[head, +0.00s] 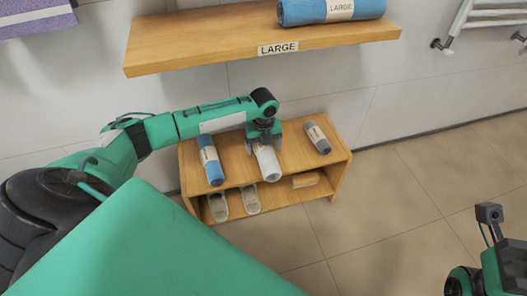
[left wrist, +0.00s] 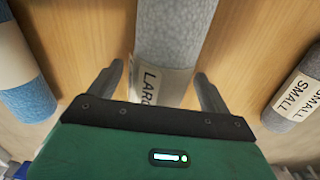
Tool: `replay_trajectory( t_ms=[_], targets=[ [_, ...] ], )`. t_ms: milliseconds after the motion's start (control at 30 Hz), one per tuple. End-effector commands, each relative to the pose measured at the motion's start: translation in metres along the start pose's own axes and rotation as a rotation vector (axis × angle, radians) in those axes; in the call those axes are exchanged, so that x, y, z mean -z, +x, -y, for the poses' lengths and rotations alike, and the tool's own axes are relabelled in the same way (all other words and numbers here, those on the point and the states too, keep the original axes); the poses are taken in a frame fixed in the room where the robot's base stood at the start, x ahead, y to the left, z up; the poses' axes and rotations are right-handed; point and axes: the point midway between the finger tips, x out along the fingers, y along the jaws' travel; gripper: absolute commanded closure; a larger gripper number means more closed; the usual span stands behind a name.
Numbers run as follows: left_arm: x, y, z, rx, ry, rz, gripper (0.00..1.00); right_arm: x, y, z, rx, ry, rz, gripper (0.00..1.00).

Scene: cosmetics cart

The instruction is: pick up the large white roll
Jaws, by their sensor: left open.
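The large white roll (head: 267,163) lies on the top of a low wooden shelf unit, between a blue roll and a grey roll. In the left wrist view the white roll (left wrist: 172,40) carries a partly hidden label whose visible letters read "LARG". My left gripper (head: 264,143) is over the roll, pointing down. In the left wrist view the fingers of my left gripper (left wrist: 160,85) are open, one on each side of the roll, with gaps visible. My right gripper is not clearly shown; part of my right arm is at the lower right of the head view.
A blue roll (head: 211,160) lies left and a small grey roll (head: 318,138) right on the shelf unit (head: 231,171). Slippers (head: 218,207) stand on its lower level. A wall shelf (head: 200,42) labelled "LARGE" holds another blue roll (head: 330,10) above. Floor at right is clear.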

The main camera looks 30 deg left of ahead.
Motion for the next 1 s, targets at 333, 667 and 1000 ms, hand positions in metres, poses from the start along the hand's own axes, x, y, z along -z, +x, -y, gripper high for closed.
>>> replay_trajectory(
  t_ms=[333,667,1000],
  targets=[
    [0.0,0.003,0.0,0.0,-0.001,0.0,0.28,-0.001,0.001,0.001,0.0,0.003,0.0,0.64],
    [-0.001,0.002,0.0,0.001,-0.001,0.001,0.76,-0.001,0.001,0.001,0.0,0.003,0.0,0.64],
    [-0.001,-0.021,0.0,0.002,-0.002,0.002,0.76,0.002,0.006,-0.003,-0.003,-0.008,0.001,0.64]
  ],
)
